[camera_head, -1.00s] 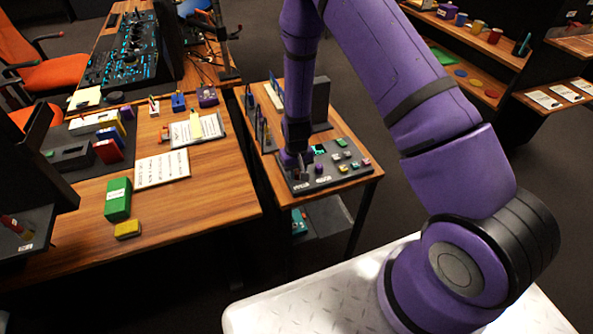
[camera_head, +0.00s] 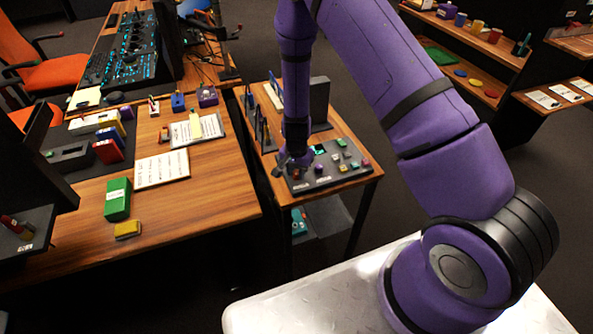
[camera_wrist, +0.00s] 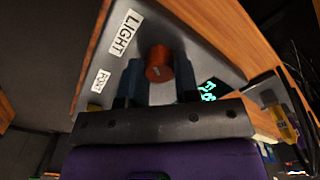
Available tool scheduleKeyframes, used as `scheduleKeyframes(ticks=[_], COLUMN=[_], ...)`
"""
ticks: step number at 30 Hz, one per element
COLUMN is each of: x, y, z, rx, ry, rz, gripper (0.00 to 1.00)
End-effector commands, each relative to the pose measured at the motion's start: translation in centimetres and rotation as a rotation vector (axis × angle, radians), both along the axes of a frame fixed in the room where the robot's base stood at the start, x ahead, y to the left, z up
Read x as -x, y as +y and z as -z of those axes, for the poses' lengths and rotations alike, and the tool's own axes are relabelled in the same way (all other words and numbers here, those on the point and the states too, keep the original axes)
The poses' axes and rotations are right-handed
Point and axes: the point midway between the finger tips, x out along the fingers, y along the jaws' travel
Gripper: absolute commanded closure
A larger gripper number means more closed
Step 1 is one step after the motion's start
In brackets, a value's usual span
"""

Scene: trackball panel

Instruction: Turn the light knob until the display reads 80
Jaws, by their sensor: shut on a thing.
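The light knob (camera_wrist: 158,64) is a small orange-red cylinder beside the white LIGHT label (camera_wrist: 124,32) in the wrist view. My gripper (camera_wrist: 160,82) is shut on it, with one dark finger on each side. The display (camera_wrist: 208,88) shows cyan digits, tilted and partly cut off by the gripper, and I cannot read them surely. In the head view the display (camera_head: 318,149) is a small cyan patch on the grey panel (camera_head: 330,178). My gripper (camera_head: 292,162) is at the panel's left end there and hides the knob.
Several small coloured controls (camera_head: 341,158) sit on the panel to the right. A dark upright block (camera_head: 320,99) and thin upright plates (camera_head: 262,130) stand behind and left on the same small table. A wooden desk (camera_head: 190,205) with other objects is to the left.

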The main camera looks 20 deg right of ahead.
Motion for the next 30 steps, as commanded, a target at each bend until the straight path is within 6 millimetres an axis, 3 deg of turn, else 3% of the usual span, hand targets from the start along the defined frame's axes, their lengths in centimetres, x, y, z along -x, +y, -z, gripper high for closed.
scheduleKeyframes(ticks=[21, 22, 24, 30], x=[-0.04, -0.03, -0.03, -0.01], y=[0.03, 0.02, 0.02, 0.01], z=[-0.03, -0.03, -0.02, -0.01], rx=[0.000, 0.000, 0.000, 0.000], ry=[-0.001, -0.001, -0.001, 0.000], rz=[0.071, 0.071, 0.071, 0.071], gripper=[0.95, 0.64, 0.48, 0.45])
